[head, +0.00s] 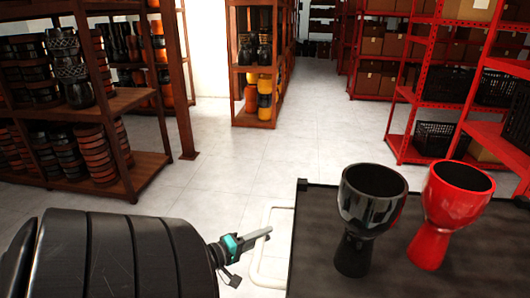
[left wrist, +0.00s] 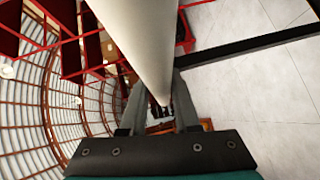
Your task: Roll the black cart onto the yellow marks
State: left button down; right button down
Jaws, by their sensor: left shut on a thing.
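The black cart (head: 335,225) stands at the lower right in the head view, with a dark flat top and a white tubular handle (head: 268,271) on its left side. A black goblet drum (head: 368,205) and a red goblet drum (head: 450,210) stand upright on it. My left gripper (head: 264,233) is at the handle. In the left wrist view, the handle (left wrist: 145,40) runs between the fingers of my left gripper (left wrist: 160,108), which are shut on it. My right gripper is not in view. No yellow marks show in either view.
Brown wooden shelves (head: 120,104) with drums stand at the left, and another wooden shelf (head: 254,100) stands mid-back. Red metal shelves (head: 420,100) with boxes and black crates line the right, close behind the cart. The pale tiled floor (head: 250,160) between them is clear.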

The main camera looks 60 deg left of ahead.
pick_arm(q)
jog(key=c, duration=0.7)
grip_release()
jog(key=shift+o, duration=0.2)
jog(key=s+d+r+p, duration=0.1)
jog(key=s+r+p, duration=0.1)
jog(key=s, duration=1.3)
jog(key=shift+d+p, duration=0.15)
jog(key=shift+p, duration=0.4)
